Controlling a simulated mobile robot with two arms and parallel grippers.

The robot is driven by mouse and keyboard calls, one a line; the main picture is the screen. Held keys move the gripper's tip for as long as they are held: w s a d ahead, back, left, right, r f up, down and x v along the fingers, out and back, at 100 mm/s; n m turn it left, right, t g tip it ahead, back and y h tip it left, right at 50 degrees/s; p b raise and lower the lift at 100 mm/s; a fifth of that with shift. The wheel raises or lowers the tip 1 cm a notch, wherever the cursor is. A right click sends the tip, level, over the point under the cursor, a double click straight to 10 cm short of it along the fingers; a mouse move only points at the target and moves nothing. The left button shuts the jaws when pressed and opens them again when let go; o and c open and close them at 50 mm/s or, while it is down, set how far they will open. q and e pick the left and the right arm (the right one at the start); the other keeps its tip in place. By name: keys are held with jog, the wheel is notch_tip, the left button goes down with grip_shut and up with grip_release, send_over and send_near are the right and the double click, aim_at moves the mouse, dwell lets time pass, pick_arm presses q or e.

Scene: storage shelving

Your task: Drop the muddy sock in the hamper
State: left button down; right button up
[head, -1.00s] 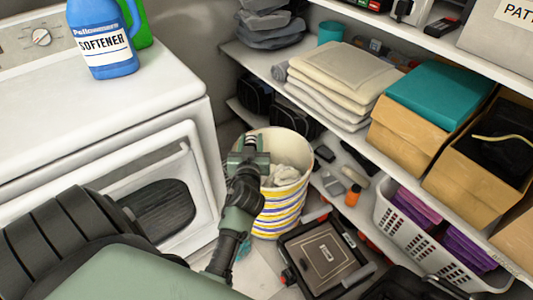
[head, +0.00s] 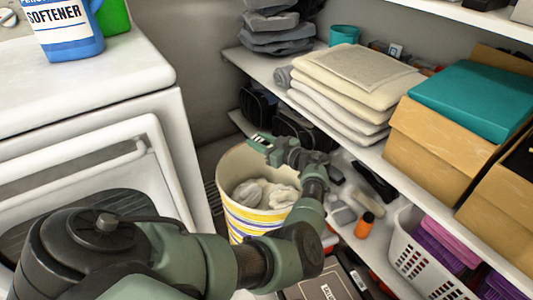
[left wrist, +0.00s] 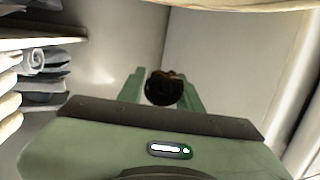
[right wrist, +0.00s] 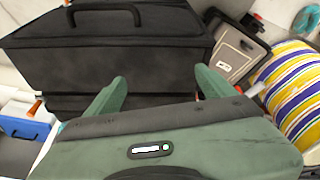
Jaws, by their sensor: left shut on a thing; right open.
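The hamper (head: 245,222) is a round bin with yellow, blue and white stripes, standing on the floor between the washer and the shelves. Pale crumpled cloths (head: 264,193) lie inside it. My left gripper (head: 260,142) appears over the hamper's far rim in the head view. In the left wrist view, it is shut on a small dark brown lump, seemingly the muddy sock (left wrist: 165,88). The sock cannot be made out in the head view. My right gripper (right wrist: 160,82) is open and empty in front of a black case. The hamper's striped side also shows in the right wrist view (right wrist: 297,95).
A white washer (head: 90,85) with blue softener (head: 62,30) on top stands left. Shelves on the right hold folded towels (head: 350,85), cardboard boxes (head: 440,140) and a white basket (head: 415,255). A black case (right wrist: 110,55) is close to my right gripper.

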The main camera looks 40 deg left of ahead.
pick_arm(q)
jog(key=shift+w+d+f, duration=0.2)
jog(key=shift+f, duration=0.3)
pick_arm(e)
jog(key=shift+w, duration=0.1)
notch_tip(320, 180, down, 2)
jog(key=shift+b, duration=1.2)
jog(key=w+r+t, duration=0.1)
jog(key=w, duration=0.1)
jog(key=w+a+r+t, duration=0.1)
jog(key=w, duration=0.2)
jog(key=w+a+r+t+y+b, duration=0.1)
jog(key=w+t, duration=0.1)
jog(key=w, duration=0.1)
jog(key=shift+a, duration=0.2)
pick_arm(q)
jog(key=shift+f, duration=2.65)
pick_arm(e)
jog(key=shift+w+a+r+t, duration=0.2)
jog(key=shift+w+r+t, duration=0.2)
jog(key=shift+w, duration=0.15)
pick_arm(q)
jog(key=c, duration=0.9)
grip_release()
